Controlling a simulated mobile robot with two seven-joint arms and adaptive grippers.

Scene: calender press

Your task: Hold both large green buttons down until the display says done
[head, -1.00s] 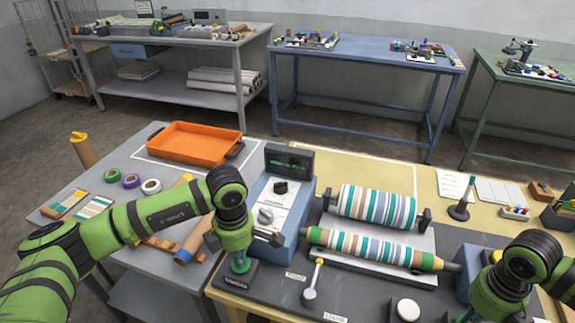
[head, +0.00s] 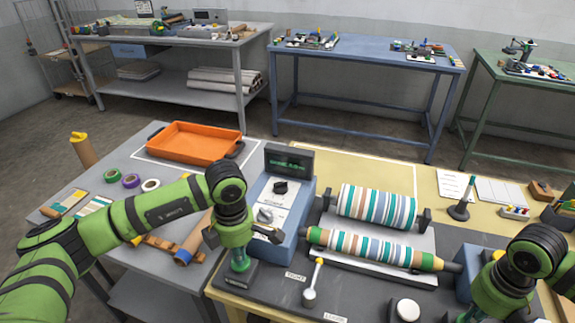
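My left gripper (head: 242,238) is directly above the left green button (head: 240,261), with its dark fingers spread to either side. The glossy green button stands on a dark base at the press's front left; whether it is pressed fully down I cannot tell. My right gripper (head: 499,293) is low at the front right. Its fingers are largely hidden or cut off by the frame edge, and the right green button is not visible. The display (head: 289,160) on top of the blue control box shows small green lettering, too small to read surely.
Striped rollers (head: 375,207) lie across the middle of the press. A small lever (head: 313,283) and a round white knob (head: 407,309) stand in front. An orange tray (head: 194,143) and tape rolls lie on the grey table at left.

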